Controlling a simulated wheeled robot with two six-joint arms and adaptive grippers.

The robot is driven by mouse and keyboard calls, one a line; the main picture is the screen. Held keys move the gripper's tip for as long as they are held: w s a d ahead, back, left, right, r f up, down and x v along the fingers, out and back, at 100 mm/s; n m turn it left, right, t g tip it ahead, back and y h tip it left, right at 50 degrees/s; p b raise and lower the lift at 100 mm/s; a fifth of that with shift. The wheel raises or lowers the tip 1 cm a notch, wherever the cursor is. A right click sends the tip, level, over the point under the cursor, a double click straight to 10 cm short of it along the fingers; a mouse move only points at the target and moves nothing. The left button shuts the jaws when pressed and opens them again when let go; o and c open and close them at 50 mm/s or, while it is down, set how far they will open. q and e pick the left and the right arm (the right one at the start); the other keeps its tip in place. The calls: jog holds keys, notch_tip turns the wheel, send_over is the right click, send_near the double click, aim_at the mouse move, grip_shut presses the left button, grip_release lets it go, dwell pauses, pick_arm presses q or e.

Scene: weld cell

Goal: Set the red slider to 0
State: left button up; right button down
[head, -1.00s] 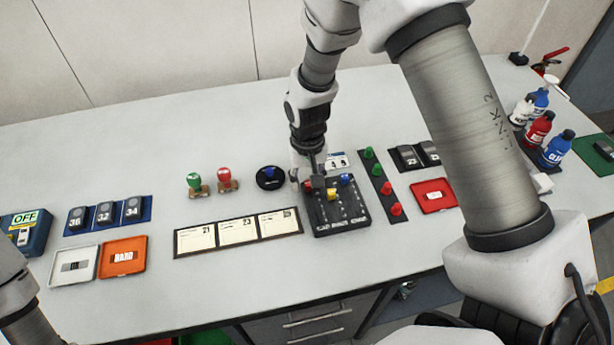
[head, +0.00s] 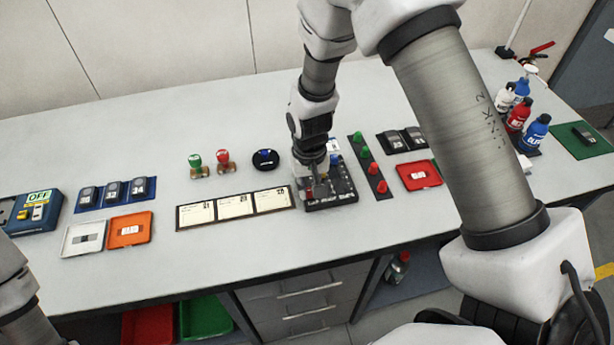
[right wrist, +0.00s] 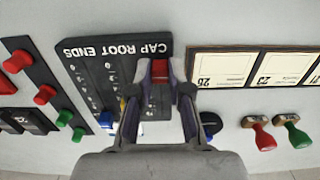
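The black slider panel (head: 345,203), lettered CAP ROOT ENDS, lies near the table's front edge. It fills the upper left of the right wrist view (right wrist: 88,52). My right gripper (head: 318,193) reaches down over its left part. In the right wrist view the red slider (right wrist: 160,70) shows between the fingertips of my right gripper (right wrist: 161,80), close to the lettered end. The fingers look closed on its two sides. A yellow slider (right wrist: 123,103) and a blue slider (right wrist: 106,119) stand farther from the lettering. My left gripper is out of view; only my left arm shows.
A strip of green and red knobs (head: 370,168) lies just right of the panel. Framed date cards (head: 236,206) lie to its left. A round black base with a blue knob (head: 265,159) and two stamps (head: 222,161) stand behind the cards. Bare table lies behind them.

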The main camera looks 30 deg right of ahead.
aim_at(310, 193)
jog(key=shift+s, duration=0.4)
jog(key=shift+w+f, duration=0.1)
jog(key=shift+f, duration=0.05)
jog(key=c, duration=1.1)
grip_release()
jog(key=shift+w+r, duration=0.1)
jog(key=shift+r, duration=0.2)
notch_tip(310, 193, up, 12)
jog(key=shift+f, duration=0.25)
